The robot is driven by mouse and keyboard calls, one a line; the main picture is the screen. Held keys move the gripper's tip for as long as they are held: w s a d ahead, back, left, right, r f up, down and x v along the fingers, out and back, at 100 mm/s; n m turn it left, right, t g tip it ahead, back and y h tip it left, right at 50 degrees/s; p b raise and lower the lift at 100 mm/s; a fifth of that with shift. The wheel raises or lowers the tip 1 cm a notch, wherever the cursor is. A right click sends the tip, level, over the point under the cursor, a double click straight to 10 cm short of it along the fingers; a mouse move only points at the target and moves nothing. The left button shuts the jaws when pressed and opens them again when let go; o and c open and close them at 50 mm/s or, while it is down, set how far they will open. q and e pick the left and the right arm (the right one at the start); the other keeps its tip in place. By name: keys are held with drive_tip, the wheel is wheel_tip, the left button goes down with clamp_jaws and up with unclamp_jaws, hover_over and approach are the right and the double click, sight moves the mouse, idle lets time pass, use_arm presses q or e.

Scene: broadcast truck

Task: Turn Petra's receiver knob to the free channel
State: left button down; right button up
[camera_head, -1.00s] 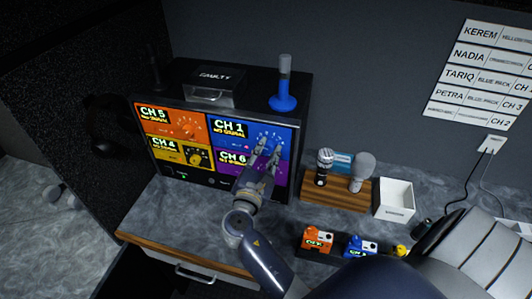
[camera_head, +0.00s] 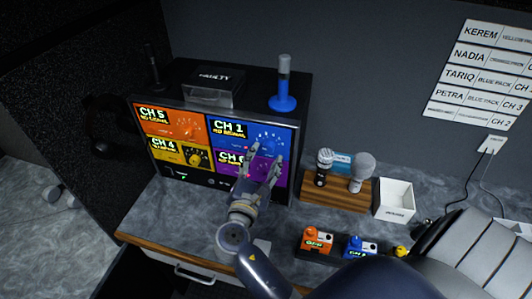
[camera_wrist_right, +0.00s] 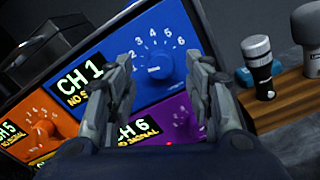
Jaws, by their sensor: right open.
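The receiver rack (camera_head: 225,190) has orange, blue, yellow and purple panels. The blue panel (camera_head: 222,128) reads "CH 1 NO SIGNAL"; its blue knob (camera_head: 268,143) has a numbered dial and also shows in the right wrist view (camera_wrist_right: 158,71). The name board (camera_head: 480,75) lists Petra with blue pack, CH 3. My right gripper (camera_head: 264,155) is open in front of the blue panel. In the right wrist view its fingers (camera_wrist_right: 158,78) stand either side of the knob's line of sight, with nothing between them. I cannot tell contact or the knob's exact pointing. My left gripper is out of view.
A wooden stand (camera_head: 335,197) with two microphones and a white box (camera_head: 395,200) are right of the rack. Orange (camera_head: 316,240) and blue (camera_head: 360,248) packs lie in front.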

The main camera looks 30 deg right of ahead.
drive_tip(key=v, duration=0.4)
drive_tip(key=shift+s, duration=0.1)
idle(0.4)
